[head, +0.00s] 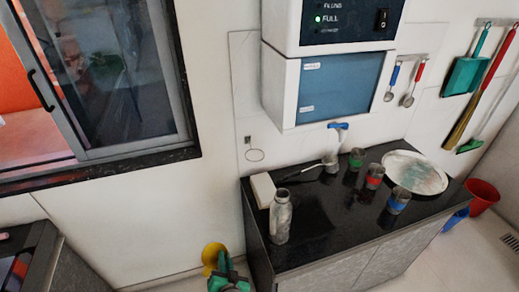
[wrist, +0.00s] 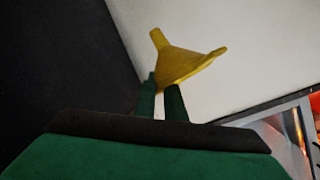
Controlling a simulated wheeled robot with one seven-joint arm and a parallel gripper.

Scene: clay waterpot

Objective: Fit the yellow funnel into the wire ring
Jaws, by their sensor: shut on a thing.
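The yellow funnel (head: 210,256) is low in the head view, beside the left end of the black-topped counter. My green gripper (head: 223,267) is just right of it. In the wrist view the funnel (wrist: 185,66) is between the tips of my two green fingers (wrist: 160,93), which are shut on its lower edge. Its narrow spout points up and left, and the wide rim slants to the right. The wire ring (head: 255,161) sticks out from a panel on the white wall, above the counter's left end. The funnel is apart from the ring, below and left of it.
The counter (head: 322,216) holds a metal bottle (head: 281,218), a white box (head: 263,189), several banded cups and a round tray (head: 414,173). A dispenser (head: 335,82) hangs above. A window frame (head: 130,150) is at left. The wall (head: 200,200) between window and counter is clear.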

